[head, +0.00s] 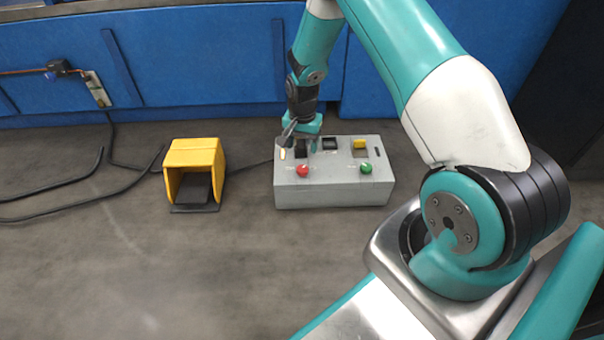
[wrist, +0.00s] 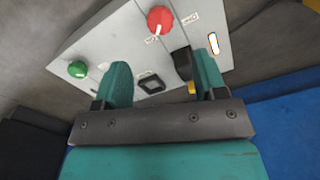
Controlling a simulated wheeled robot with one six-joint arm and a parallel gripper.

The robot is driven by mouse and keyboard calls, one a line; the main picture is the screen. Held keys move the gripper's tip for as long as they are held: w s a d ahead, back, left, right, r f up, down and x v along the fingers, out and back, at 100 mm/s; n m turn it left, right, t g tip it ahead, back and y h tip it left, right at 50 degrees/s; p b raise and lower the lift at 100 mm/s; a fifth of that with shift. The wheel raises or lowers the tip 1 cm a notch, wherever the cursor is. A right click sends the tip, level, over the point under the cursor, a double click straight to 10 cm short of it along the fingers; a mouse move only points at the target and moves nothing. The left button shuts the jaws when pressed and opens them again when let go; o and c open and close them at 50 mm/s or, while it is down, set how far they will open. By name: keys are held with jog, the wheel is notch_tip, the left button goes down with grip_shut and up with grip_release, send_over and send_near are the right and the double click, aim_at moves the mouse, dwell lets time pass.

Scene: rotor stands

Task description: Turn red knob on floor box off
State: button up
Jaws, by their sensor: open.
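A grey floor box (head: 330,190) stands on the floor in front of the blue machine. Its red knob (head: 303,170) sits at the front left of the top face and also shows at the top of the wrist view (wrist: 160,19), with a white mark on its lower side and small labels beside it. My gripper (head: 301,146) is over the back left of the box, behind the red knob. In the wrist view its two teal fingers (wrist: 165,72) are spread apart with nothing held between them. The red knob lies beyond the fingertips, apart from them.
The box also carries a green knob (head: 366,168), a yellow part (head: 360,144), a black switch (head: 329,143) and a lit indicator (wrist: 213,43). A yellow pedal housing (head: 194,160) stands left, with black cables (head: 60,205) beyond. The floor in front is clear.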

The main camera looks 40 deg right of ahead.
aim_at(302, 168)
notch_tip(302, 168, down, 10)
jog(key=b, duration=0.4)
jog(key=shift+r+b, duration=0.1)
jog(key=shift+b, duration=0.3)
jog(key=c, duration=0.9)
